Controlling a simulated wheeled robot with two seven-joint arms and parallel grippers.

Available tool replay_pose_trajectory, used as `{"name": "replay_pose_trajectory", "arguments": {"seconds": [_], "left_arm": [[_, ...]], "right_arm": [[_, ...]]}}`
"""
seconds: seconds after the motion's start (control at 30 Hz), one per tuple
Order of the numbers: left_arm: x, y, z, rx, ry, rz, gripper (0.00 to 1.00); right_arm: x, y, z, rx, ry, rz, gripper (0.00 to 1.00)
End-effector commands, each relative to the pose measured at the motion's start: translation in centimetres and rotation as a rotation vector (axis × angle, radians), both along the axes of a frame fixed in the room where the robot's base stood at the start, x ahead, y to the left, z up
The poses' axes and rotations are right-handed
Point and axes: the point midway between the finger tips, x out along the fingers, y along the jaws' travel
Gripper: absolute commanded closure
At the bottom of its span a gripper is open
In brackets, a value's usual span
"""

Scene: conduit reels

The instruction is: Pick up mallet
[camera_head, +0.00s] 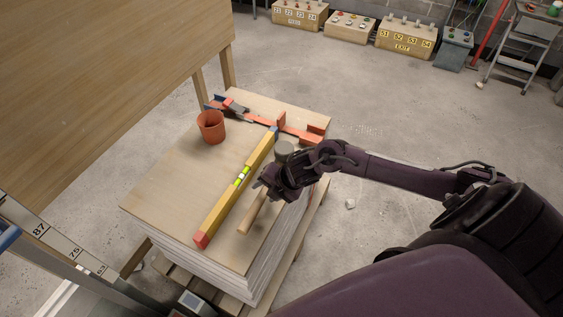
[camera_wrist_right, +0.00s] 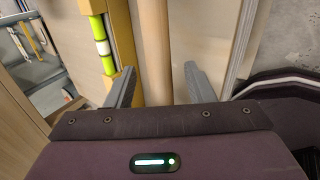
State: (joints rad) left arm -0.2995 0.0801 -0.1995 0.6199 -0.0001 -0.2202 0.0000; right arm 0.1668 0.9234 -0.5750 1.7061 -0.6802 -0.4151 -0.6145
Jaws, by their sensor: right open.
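The mallet lies on the stacked boards, with its pale wooden handle (camera_head: 252,214) toward the front and a grey head (camera_head: 285,149) partly showing behind my right gripper (camera_head: 264,188). In the right wrist view the handle (camera_wrist_right: 153,45) runs between the two grey fingers of my right gripper (camera_wrist_right: 159,86). The fingers are open, with a gap on each side of the handle. I cannot tell how far the fingertips are above the boards. My left gripper is not in view.
A yellow level (camera_head: 222,208) lies just left of the handle; it also shows in the wrist view (camera_wrist_right: 122,40). An orange clamp (camera_head: 300,133) and a terracotta pot (camera_head: 211,127) are on the board stack (camera_head: 160,197). Labelled boxes (camera_head: 405,38) stand far back.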

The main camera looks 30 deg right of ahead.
Motion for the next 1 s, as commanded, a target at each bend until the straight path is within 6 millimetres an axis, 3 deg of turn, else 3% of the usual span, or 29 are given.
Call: {"name": "replay_pose_trajectory", "arguments": {"seconds": [0.1,0.47,0.8,1.0], "left_arm": [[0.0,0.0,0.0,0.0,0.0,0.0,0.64],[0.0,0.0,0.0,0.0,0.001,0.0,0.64],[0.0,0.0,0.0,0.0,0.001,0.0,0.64],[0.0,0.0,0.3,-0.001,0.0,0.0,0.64]], "right_arm": [[0.0,0.0,0.0,0.0,0.0,0.0,0.54],[0.0,0.0,0.0,0.0,0.0,0.0,1.0],[0.1,0.0,0.4,0.0,-0.005,0.0,1.0],[0.2,-0.1,1.9,-0.001,-0.006,0.001,1.0]]}}
